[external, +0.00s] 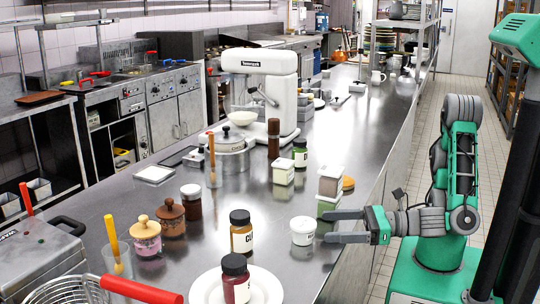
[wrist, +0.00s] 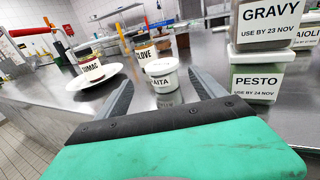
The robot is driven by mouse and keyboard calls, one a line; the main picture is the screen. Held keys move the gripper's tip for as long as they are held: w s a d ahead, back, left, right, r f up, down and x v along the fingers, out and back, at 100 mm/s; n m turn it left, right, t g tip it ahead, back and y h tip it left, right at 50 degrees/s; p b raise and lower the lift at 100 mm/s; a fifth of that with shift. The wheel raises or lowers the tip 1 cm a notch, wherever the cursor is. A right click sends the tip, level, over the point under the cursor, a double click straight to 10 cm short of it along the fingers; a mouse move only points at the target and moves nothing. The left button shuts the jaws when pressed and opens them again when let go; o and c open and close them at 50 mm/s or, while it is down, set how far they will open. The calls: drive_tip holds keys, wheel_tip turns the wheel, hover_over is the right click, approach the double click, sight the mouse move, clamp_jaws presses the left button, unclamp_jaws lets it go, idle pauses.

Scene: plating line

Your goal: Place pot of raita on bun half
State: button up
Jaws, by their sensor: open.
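The pot of raita (external: 303,231) is a small white lidded tub standing upright on the steel counter. It also shows in the wrist view (wrist: 162,76), with "AITA" readable on its label. My gripper (external: 330,227) is open and empty, low over the counter, just right of the pot in the external view. In the wrist view (wrist: 160,88) the fingers point at the pot, which stands ahead and in line with the gap between them. A flat round orange-brown thing (external: 349,183) lies behind the stacked tubs and may be the bun half; I cannot tell for sure.
A gravy tub (wrist: 268,22) stands on a pesto tub (wrist: 256,84) close by my right finger in the wrist view. A white plate (external: 265,288) bears a sumac jar (external: 236,280). A clove jar (external: 241,236) stands beyond the pot. The counter's right edge is near my gripper.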

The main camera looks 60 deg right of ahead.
idle(0.3)
wheel_tip(320, 180, up, 13)
drive_tip(key=m+g+h+p, duration=0.7)
drive_tip(key=m+g+p, duration=0.75)
drive_tip(key=m, duration=1.35)
hover_over(303, 223)
drive_tip(key=b, duration=0.2)
drive_tip(key=g, duration=0.2)
drive_tip(key=shift+m, duration=0.4)
wheel_tip(303, 223, down, 12)
drive_tip(key=shift+d+f+p, duration=0.15)
drive_tip(key=shift+p, duration=0.55)
drive_tip(key=shift+f, duration=0.4)
